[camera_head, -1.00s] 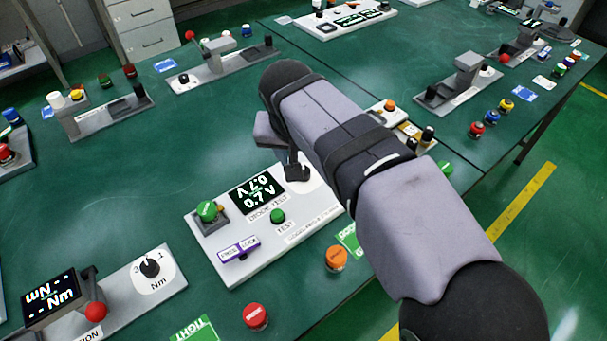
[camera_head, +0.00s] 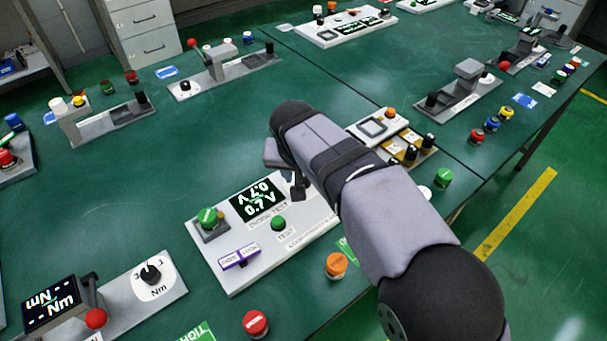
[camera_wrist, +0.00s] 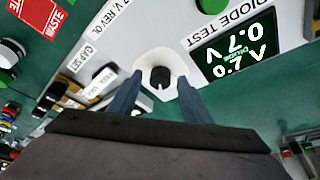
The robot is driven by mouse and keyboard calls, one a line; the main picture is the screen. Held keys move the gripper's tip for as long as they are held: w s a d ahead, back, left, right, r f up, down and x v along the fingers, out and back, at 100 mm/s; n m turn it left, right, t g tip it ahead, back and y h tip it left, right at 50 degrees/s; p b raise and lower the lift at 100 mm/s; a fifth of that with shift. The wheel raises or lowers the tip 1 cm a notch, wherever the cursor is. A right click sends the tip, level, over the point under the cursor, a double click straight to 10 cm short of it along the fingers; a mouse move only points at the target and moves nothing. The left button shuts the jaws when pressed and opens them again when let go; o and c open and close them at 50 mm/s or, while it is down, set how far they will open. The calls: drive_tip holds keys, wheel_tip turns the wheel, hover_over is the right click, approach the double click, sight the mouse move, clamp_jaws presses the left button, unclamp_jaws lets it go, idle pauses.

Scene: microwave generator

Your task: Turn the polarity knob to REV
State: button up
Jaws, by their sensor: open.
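A black knob (camera_wrist: 160,77) stands on a white, angular plate on the diode test panel (camera_head: 235,272). In the wrist view it sits between the fingers of my open gripper (camera_wrist: 160,84), with a finger on each side. I cannot tell whether either finger touches it. A pale mark shows on the knob's lower side. Lettering that ends in "REV OL" is beside the plate, only partly readable. The display (camera_head: 257,201) reads 0.7 V.
An orange button (camera_head: 337,265) and a red button (camera_head: 255,322) stand in front. The yellow-and-black-knobbed station (camera_head: 407,147) lies behind my arm.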

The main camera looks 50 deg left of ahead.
drive_tip(key=c, duration=1.1)
drive_tip(key=shift+o, duration=0.2)
drive_tip(key=shift+r+n, duration=0.1)
drive_tip(key=shift+n, duration=0.2)
drive_tip(key=n+p, duration=0.1)
drive_tip(key=n+g+y+p, duration=0.1)
drive_tip(key=n, duration=0.1)
drive_tip(key=shift+w+d+r, duration=0.1)
drive_tip(key=shift+w+d, duration=0.05)
drive_tip(key=n+g+p, duration=0.1)
drive_tip(key=n+p, duration=0.1)
drive_tip(key=shift+w+n, duration=0.1)
drive_tip(key=shift+n, duration=0.3)
drive_tip(key=n, duration=0.1)
drive_tip(key=n+g, duration=0.1)
drive_tip(key=n, duration=0.1)
drive_tip(key=shift+w+n+g+y+p, duration=0.15)
drive_tip(key=shift+n+g+y+p, duration=0.15)
drive_tip(key=shift+p, duration=0.05)
drive_tip(key=shift+w+n+g, duration=0.1)
drive_tip(key=shift+n+g, duration=0.6)
drive_tip(key=shift+n, duration=1.2)
